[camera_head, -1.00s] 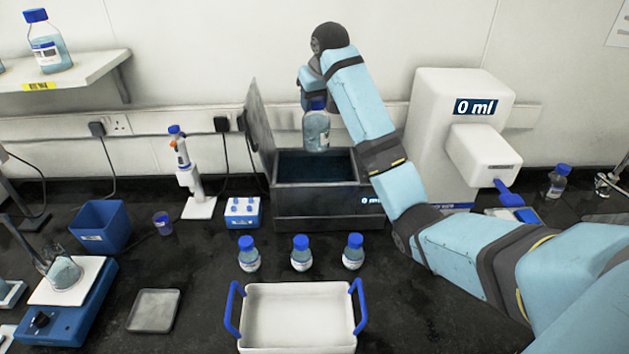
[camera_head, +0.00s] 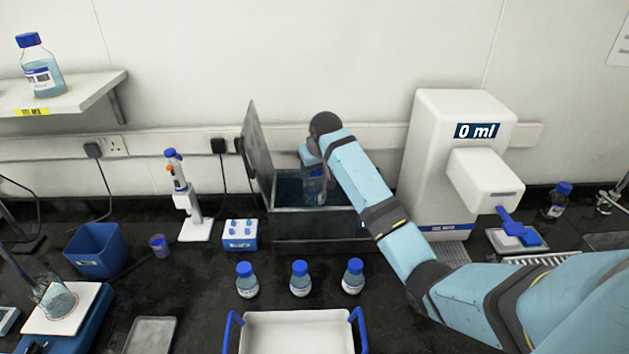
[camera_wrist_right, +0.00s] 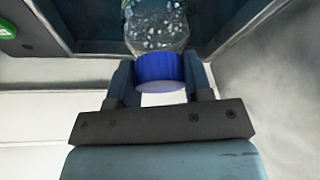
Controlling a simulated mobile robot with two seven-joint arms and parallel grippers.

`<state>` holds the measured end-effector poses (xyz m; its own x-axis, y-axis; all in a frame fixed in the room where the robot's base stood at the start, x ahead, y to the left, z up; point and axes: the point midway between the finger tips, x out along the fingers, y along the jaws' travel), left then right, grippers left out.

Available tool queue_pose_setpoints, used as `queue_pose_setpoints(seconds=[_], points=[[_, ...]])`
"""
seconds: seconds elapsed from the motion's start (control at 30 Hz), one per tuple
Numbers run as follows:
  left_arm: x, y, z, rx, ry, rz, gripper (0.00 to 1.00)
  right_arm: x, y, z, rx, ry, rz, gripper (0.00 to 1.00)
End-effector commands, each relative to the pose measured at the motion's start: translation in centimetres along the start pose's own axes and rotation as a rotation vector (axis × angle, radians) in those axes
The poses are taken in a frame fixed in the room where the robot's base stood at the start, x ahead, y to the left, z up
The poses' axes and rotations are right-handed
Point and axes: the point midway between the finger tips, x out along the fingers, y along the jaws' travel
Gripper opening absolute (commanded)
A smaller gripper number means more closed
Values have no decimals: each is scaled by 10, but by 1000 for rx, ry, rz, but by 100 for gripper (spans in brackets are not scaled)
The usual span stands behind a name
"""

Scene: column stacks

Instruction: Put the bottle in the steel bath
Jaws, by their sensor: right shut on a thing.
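The bottle (camera_head: 315,188) is clear with pale blue liquid and a blue cap. It hangs upright at the opening of the steel bath (camera_head: 310,228), its lower part inside the walls. The bath is a dark grey box with its lid (camera_head: 257,150) standing open on the left. My right gripper (camera_head: 312,162) is shut on the bottle at its cap and comes from above; my arm partly hides it. In the right wrist view, the blue cap (camera_wrist_right: 160,70) sits between the two fingers, with the bath wall (camera_wrist_right: 228,22) close by. My left gripper is not in view.
Three small blue-capped bottles (camera_head: 300,280) stand in front of the bath, before a white tray (camera_head: 298,330) with blue handles. A white dispenser (camera_head: 430,150) reading 0 ml stands to the right. A blue rack (camera_head: 240,235) and a pipette stand (camera_head: 195,229) are to the left.

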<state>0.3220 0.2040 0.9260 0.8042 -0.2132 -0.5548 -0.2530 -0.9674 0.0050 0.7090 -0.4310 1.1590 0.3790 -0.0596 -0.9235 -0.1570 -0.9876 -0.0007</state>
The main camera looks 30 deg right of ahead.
Motion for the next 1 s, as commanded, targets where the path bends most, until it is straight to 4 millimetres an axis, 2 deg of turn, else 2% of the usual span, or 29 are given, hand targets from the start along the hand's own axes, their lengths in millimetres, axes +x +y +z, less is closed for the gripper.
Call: queue_pose_setpoints(seconds=[0.17,0.43,0.83,0.87,0.97,1.0], points=[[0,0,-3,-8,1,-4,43,11,0,4,0,1,0,0],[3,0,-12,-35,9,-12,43,44,0,18,0,1,1,0],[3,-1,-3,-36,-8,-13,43,50,0,20,0,2,1,0],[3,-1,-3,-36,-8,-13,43,51,0,21,0,0,1,48],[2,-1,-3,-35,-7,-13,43,50,0,21,0,0,1,71],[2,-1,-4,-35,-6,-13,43,50,0,21,0,0,1,72]])
